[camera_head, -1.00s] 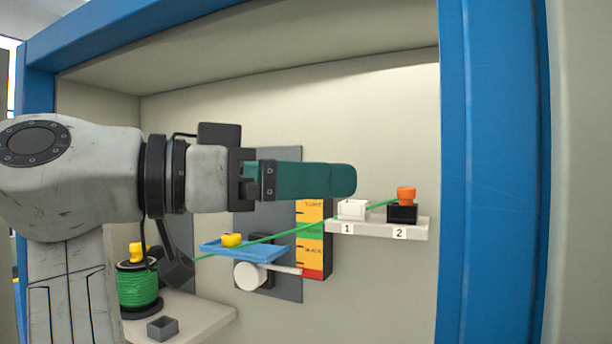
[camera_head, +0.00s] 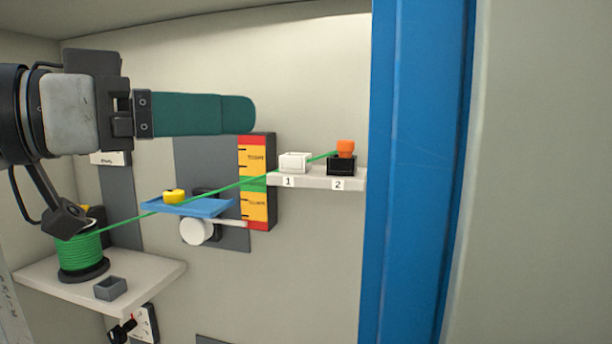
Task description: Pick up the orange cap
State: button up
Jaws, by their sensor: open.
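The orange cap (camera_head: 345,147) sits on top of the black block (camera_head: 341,165) at position 2, on the right end of the small shelf. My gripper (camera_head: 240,115) has teal fingers that point right, to the left of the cap and a little higher in the picture. Nothing shows between the fingers. From this side the near finger covers the far one, so the gap between them is hidden. The gripper and the cap are apart.
A white block (camera_head: 294,162) stands at position 1. A green cable runs from the spool (camera_head: 80,255) past the blue tray (camera_head: 188,207) with a yellow piece (camera_head: 174,196) to the shelf (camera_head: 315,179). A blue post (camera_head: 415,180) stands close right. A grey box (camera_head: 110,288) sits lower left.

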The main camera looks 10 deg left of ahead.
aim_at(346, 147)
jog(key=k+j, duration=0.35)
jog(key=j, duration=0.15)
jog(key=k+j, duration=0.4)
jog(key=j, duration=0.1)
